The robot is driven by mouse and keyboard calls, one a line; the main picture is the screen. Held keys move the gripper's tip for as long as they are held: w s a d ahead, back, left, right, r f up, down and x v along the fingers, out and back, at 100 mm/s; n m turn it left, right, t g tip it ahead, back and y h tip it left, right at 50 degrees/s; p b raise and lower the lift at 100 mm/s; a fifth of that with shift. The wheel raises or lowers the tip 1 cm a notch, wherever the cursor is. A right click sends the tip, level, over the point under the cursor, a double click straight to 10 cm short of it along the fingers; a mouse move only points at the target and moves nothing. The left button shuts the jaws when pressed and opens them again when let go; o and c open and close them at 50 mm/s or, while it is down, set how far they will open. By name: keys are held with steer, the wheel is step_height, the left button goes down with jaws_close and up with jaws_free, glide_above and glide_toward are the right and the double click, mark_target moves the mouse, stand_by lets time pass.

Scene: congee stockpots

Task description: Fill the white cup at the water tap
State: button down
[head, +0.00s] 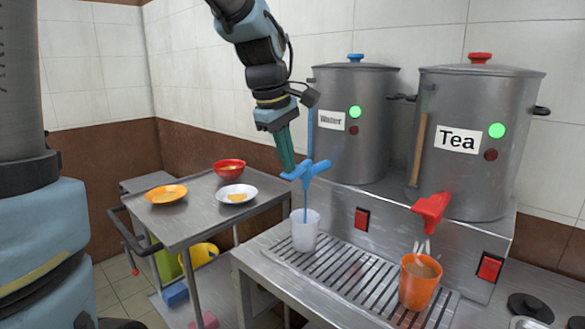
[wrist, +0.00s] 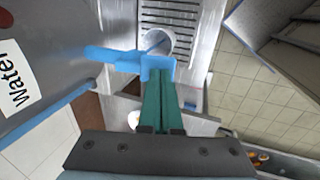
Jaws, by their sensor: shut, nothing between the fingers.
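The white cup (head: 304,238) stands upright on the drip grate under the blue water tap (head: 308,172). A thin blue stream runs from the tap down into the cup. The water level inside cannot be made out. My gripper (head: 288,168) points down with its green fingers shut and empty, its tips at the blue tap handle. In the wrist view the fingertips (wrist: 160,76) are against or just beside the tap's blue handle (wrist: 130,58), with the cup (wrist: 161,41) beyond it. The tap belongs to the steel water pot (head: 372,130), whose green light is on.
The tea pot (head: 475,175) with a red tap (head: 431,208) stands to the right. An orange cup (head: 420,283) stands on the grate (head: 345,272) below that tap. A steel cart (head: 205,212) with plates and a bowl is at left.

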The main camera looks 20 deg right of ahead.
steer(key=shift+s+a+f+b, duration=0.1)
steer(key=shift+f+b, duration=0.25)
steer(key=shift+f, duration=0.15)
steer(key=shift+r, duration=0.15)
stand_by(3.9)
steer(key=shift+r+p, duration=0.7)
steer(key=shift+p, duration=0.2)
